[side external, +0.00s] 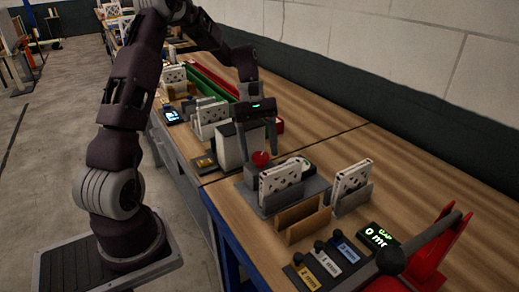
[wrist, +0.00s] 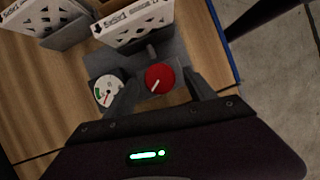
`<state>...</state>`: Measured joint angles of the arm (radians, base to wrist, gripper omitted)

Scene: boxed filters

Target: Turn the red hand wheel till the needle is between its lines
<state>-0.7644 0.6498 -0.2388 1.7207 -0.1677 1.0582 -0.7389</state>
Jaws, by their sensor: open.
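The red hand wheel (wrist: 159,78) has a white line on its face and sits on a dark grey block (wrist: 178,55). In the side view the wheel (side external: 261,158) shows below my gripper (side external: 258,148). My gripper is open, pointing down, with one finger on each side of the wheel in the wrist view (wrist: 160,86). I cannot tell whether the fingers touch it. The round white gauge (wrist: 107,92) is beside the wheel, with small green and red marks; its needle is too small to read against its lines.
A white patterned filter (side external: 281,180) stands upright close by the gauge, and another (side external: 352,180) stands in a grey holder. An empty tan holder (side external: 303,218), labelled blocks (side external: 323,262) and a red lever device (side external: 435,250) are nearer the camera. Bare wood lies along the wall.

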